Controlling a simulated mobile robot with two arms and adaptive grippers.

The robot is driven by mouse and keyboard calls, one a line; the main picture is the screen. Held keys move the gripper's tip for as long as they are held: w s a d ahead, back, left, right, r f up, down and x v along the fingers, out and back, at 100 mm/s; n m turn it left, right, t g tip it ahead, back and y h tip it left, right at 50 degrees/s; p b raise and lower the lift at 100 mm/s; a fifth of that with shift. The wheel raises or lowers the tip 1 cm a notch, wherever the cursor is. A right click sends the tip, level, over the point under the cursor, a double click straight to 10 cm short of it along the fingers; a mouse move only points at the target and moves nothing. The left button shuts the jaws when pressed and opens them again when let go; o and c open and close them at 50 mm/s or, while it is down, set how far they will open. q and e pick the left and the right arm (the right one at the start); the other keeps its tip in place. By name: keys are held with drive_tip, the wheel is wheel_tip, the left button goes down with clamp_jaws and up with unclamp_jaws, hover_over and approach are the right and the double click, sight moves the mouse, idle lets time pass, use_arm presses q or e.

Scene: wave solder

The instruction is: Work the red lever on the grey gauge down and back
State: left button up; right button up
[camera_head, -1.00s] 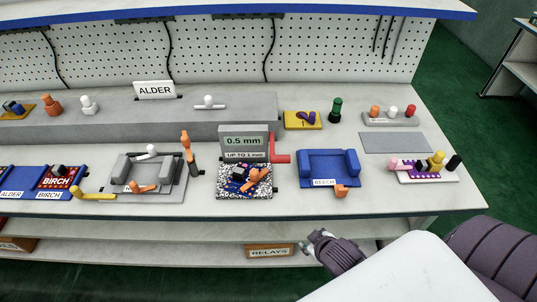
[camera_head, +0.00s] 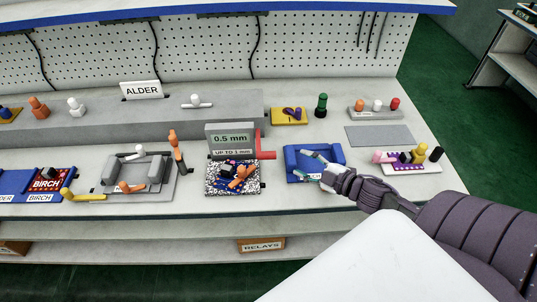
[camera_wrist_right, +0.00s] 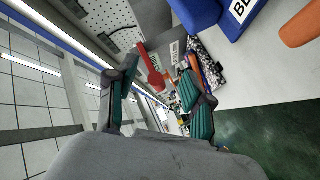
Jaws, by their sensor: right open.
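The grey gauge (camera_head: 230,137) stands mid-bench and reads 0.5 mm, with an "UP TO 1 mm" label below. Its red lever (camera_head: 264,154) sticks out to the right side, with a bar pointing right. In the right wrist view the red lever (camera_wrist_right: 151,70) shows beyond and between the fingers. My right gripper (camera_head: 313,164) is open and empty, over the blue BEECH cradle, to the right of the lever and apart from it. In the wrist view my right gripper (camera_wrist_right: 165,85) has its teal-padded fingers spread. My left gripper is not in view.
The blue BEECH cradle (camera_head: 334,153) lies below my right gripper. A speckled block (camera_head: 216,187) with orange and blue parts sits before the gauge. A grey fixture (camera_head: 156,172) stands left, and a white tray (camera_head: 415,169) with coloured pegs stands right.

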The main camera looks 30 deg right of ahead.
sight(278, 156)
wheel_tip(278, 156, up, 3)
drive_tip(key=s+d+n+g+y, duration=0.2)
drive_tip(key=n+g+y, duration=0.1)
drive_tip(key=n+y, duration=0.35)
drive_tip(key=shift+n, duration=0.25)
drive_tip(key=x, duration=0.4)
drive_tip(key=p+x, duration=0.1)
drive_tip(key=x, duration=0.3)
drive_tip(key=p+x, duration=0.1)
drive_tip(key=x, duration=0.4)
drive_tip(key=shift+a+r, duration=0.1)
drive_tip(key=shift+r, duration=0.25)
drive_tip(key=shift+w+a+f, duration=0.2)
drive_tip(key=shift+w+a, duration=0.1)
drive_tip(key=shift+s, duration=0.15)
clamp_jaws()
